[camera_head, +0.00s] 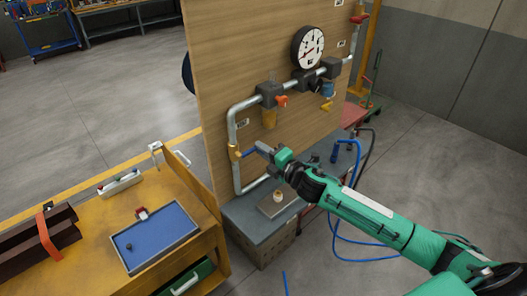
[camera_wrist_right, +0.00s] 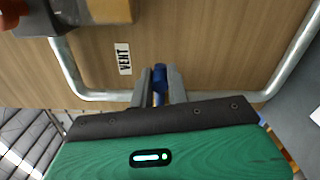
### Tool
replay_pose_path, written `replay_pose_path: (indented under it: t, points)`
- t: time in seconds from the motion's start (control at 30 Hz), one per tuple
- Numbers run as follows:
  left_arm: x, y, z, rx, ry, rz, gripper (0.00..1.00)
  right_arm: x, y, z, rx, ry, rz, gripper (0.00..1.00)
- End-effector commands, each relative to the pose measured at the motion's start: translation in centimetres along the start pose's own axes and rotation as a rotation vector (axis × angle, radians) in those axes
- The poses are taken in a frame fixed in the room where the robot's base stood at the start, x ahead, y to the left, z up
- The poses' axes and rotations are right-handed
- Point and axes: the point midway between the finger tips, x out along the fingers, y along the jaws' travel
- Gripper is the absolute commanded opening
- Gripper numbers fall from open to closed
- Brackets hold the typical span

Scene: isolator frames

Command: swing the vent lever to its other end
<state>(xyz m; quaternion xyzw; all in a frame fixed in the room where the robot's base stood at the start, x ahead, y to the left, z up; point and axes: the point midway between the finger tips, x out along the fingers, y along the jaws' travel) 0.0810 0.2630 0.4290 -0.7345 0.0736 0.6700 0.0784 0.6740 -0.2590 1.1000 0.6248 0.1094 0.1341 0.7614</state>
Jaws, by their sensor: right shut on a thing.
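The vent lever (camera_head: 249,154) is a blue handle on a small yellow valve (camera_head: 234,152) on the vertical left run of the grey pipe. In the head view it points right from the valve, about level. My right gripper (camera_head: 260,149) is shut on its outer end. In the right wrist view the blue lever (camera_wrist_right: 159,74) shows between the two grey fingers (camera_wrist_right: 159,86). A label reading VENT (camera_wrist_right: 124,58) is on the board beside it. My left gripper is not in view.
The wooden board (camera_head: 250,55) carries the pipe, a round gauge (camera_head: 308,47), a red-orange handle (camera_head: 282,101) and a blue handle (camera_head: 327,90). Below is a grey bench (camera_head: 240,211). A yellow table (camera_head: 95,215) with a blue tray (camera_head: 160,238) stands at left.

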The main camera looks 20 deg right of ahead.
Motion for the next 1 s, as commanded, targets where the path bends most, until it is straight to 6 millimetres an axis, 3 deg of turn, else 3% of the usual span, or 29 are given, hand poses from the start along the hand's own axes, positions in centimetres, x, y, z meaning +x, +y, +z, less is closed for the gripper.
replay_pose_path:
  t: [0.47,0.5,0.6,1.0]
  points:
    - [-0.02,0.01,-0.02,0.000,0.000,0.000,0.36,-0.08,-0.24,-0.27,-0.016,0.005,-0.004,0.00]
    - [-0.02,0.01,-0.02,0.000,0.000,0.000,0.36,-0.07,-0.23,-0.27,-0.016,0.005,-0.004,0.20]
    - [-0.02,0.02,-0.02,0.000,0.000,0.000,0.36,-0.06,-0.18,-0.22,-0.016,0.004,-0.004,0.38]
    - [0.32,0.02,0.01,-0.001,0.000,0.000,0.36,-0.72,-0.18,-0.03,-0.016,0.001,-0.002,0.38]
